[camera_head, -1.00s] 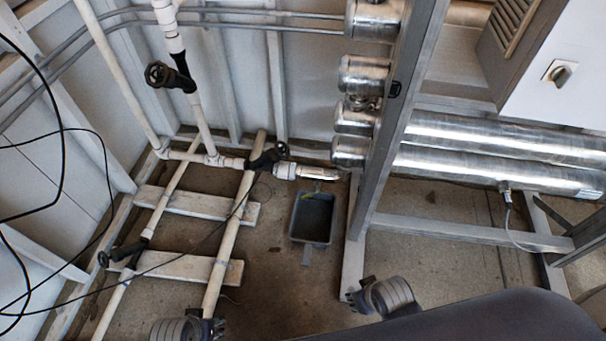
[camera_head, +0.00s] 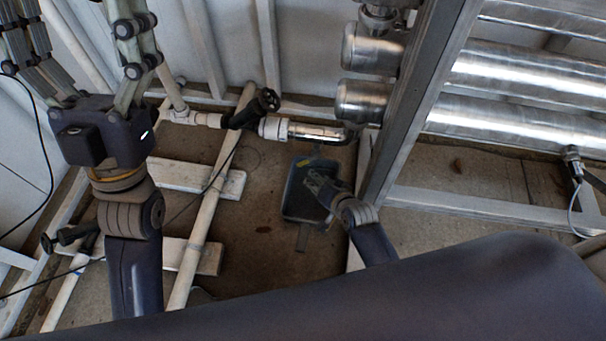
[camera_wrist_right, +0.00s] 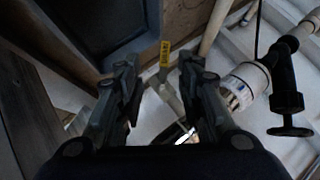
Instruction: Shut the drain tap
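The likely drain tap is a black valve (camera_head: 245,113) with a dark handle (camera_head: 268,99), on the low white pipe that ends in a metal spout (camera_head: 318,134). In the right wrist view the black valve (camera_wrist_right: 287,90) and its T-shaped handle (camera_wrist_right: 290,131) are at the right, beside a white fitting (camera_wrist_right: 245,84). My left gripper (camera_head: 80,32) is raised at the upper left, fingers spread and empty, apart from the valve.
A metal frame post (camera_head: 412,110) and steel cylinders (camera_head: 364,100) stand right of the valve. Another black valve (camera_head: 70,237) is at the lower left. A thin cable crosses the pipes.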

